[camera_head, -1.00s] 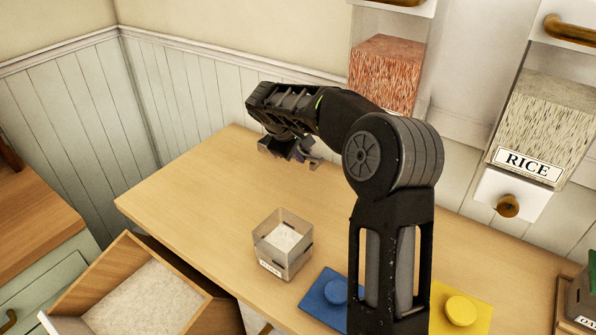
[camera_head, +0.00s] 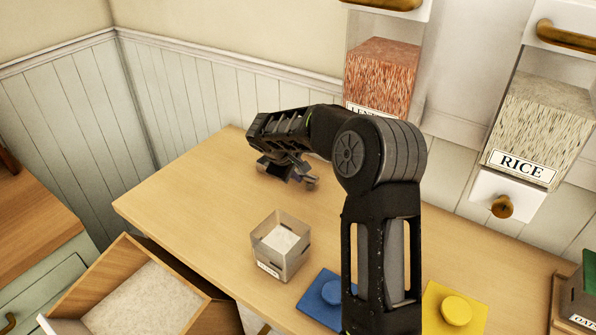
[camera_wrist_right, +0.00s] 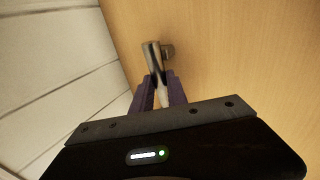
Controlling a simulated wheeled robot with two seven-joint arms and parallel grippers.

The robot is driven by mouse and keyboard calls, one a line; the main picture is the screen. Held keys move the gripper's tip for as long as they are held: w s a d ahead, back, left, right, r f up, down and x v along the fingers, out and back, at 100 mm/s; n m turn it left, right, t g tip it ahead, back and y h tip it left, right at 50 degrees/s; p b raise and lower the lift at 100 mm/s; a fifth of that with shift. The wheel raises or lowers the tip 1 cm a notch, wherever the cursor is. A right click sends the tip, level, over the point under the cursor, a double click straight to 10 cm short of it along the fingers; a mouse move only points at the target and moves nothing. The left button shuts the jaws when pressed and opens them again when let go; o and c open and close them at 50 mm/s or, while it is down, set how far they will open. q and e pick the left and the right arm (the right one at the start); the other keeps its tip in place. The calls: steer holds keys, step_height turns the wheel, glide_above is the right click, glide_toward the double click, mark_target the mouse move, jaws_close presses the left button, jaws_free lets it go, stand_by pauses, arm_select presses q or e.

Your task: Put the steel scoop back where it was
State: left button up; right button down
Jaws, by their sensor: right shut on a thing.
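The steel scoop (camera_wrist_right: 153,60) shows in the right wrist view as a shiny metal piece between the purple fingers. My right gripper (camera_wrist_right: 160,92) is shut on it. In the head view my right gripper (camera_head: 288,178) is low over the back left part of the wooden counter (camera_head: 190,200), near the panelled wall. The scoop is mostly hidden by the gripper there, and I cannot tell whether it touches the counter. My left gripper is in neither view.
A small clear bin (camera_head: 281,247) with white contents stands on the counter. An open drawer (camera_head: 215,310) is at the front left. A blue mat (camera_head: 318,302) and yellow mat (camera_head: 478,303) lie in front. Rice (camera_head: 540,125) and red-grain dispensers (camera_head: 382,75) hang on the wall.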

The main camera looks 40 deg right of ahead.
steer(key=shift+f, duration=0.15)
steer(key=c, duration=1.3)
jaws_free()
steer(key=shift+r, duration=0.3)
steer(key=shift+a+r, duration=0.2)
steer(key=b+v, duration=0.1)
steer(key=v, duration=1)
steer(key=shift+s+a+r+b, duration=0.1)
steer(key=shift+a+b, duration=0.05)
steer(key=shift+b, duration=0.2)
